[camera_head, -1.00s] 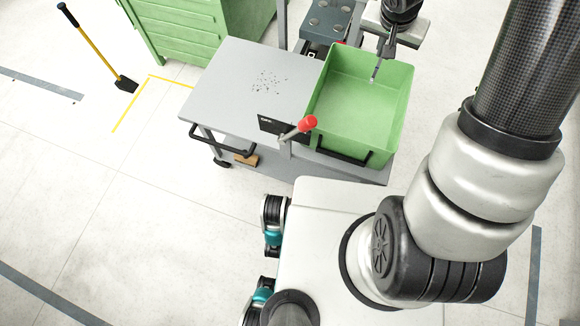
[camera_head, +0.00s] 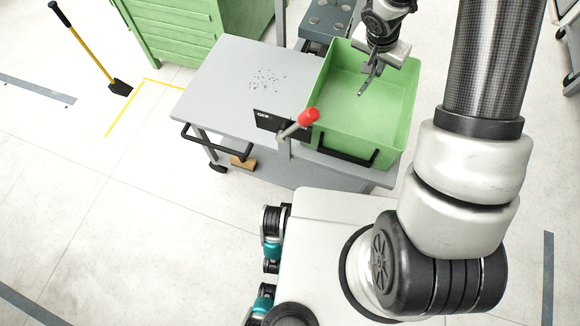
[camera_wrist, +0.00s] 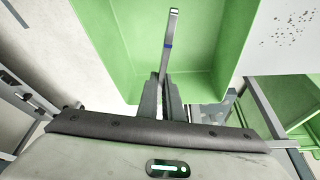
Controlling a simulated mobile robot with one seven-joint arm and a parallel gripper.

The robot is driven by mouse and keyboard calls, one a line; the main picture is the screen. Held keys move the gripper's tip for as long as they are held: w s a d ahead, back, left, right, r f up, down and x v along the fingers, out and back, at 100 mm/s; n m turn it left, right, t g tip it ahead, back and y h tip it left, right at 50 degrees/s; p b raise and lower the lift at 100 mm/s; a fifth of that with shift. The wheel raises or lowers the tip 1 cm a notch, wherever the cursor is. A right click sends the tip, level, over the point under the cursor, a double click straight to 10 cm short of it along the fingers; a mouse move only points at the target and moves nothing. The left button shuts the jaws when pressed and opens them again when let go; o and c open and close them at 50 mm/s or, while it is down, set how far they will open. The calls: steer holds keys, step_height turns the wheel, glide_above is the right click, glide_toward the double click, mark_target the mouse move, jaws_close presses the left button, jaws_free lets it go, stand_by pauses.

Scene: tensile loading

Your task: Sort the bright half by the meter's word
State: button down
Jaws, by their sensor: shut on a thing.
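My gripper (camera_head: 374,68) is shut on a slim grey metal piece (camera_wrist: 171,38) with a narrow blue band, which points away from the fingers in the wrist view. In the head view the piece (camera_head: 364,87) hangs tilted over the green bin (camera_head: 340,125), inside the outline of its opening. I cannot tell its exact height above the bin floor. The visible bin floor looks empty. A black panel (camera_head: 268,120) with small white lettering is on the cart's front edge; the lettering is too small to read surely. My gripper's fingers (camera_wrist: 167,88) also show in the wrist view.
The grey cart top (camera_head: 222,82) carries scattered dark specks (camera_head: 266,79). A red-knobbed lever (camera_head: 309,116) stands at the cart's front, beside the bin. A green drawer cabinet (camera_head: 172,32) and a dark machine base (camera_head: 326,20) stand behind.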

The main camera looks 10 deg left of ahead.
steer(key=shift+f, duration=0.35)
steer(key=c, duration=1.8)
jaws_free()
steer(key=shift+c, duration=0.2)
steer(key=p+v, duration=0.3)
steer(key=v, duration=1.4)
steer(key=shift+r, duration=0.3)
